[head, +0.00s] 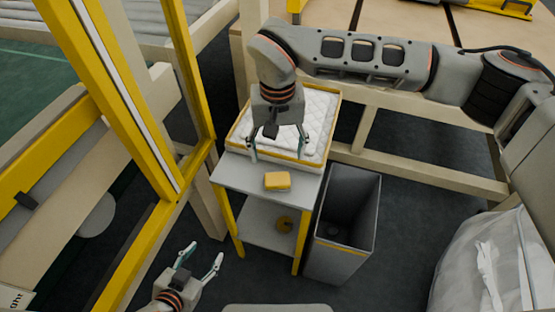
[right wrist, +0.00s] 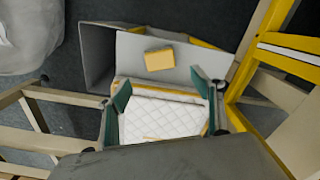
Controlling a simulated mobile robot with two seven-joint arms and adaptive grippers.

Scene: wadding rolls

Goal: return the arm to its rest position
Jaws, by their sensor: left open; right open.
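My right gripper (head: 277,150) hangs open and empty over a yellow-edged tray (head: 232,144) with white quilted wadding (head: 318,108) in it. Its arm comes in from the right. In the right wrist view its two fingers (right wrist: 160,84) are spread wide, with the wadding (right wrist: 160,117) between and beyond them. My left gripper (head: 203,254) is open and empty at the bottom left, low in front of the table. A yellow block (head: 277,181) lies on the grey table top (head: 238,176) in front of the tray, apart from both grippers; it also shows in the right wrist view (right wrist: 159,60).
A tall grey bin (head: 336,262) stands right of the table. Yellow frame posts (head: 112,95) rise at left. A beige rail (head: 430,176) runs behind the bin. A clear plastic bag (head: 480,262) is at lower right.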

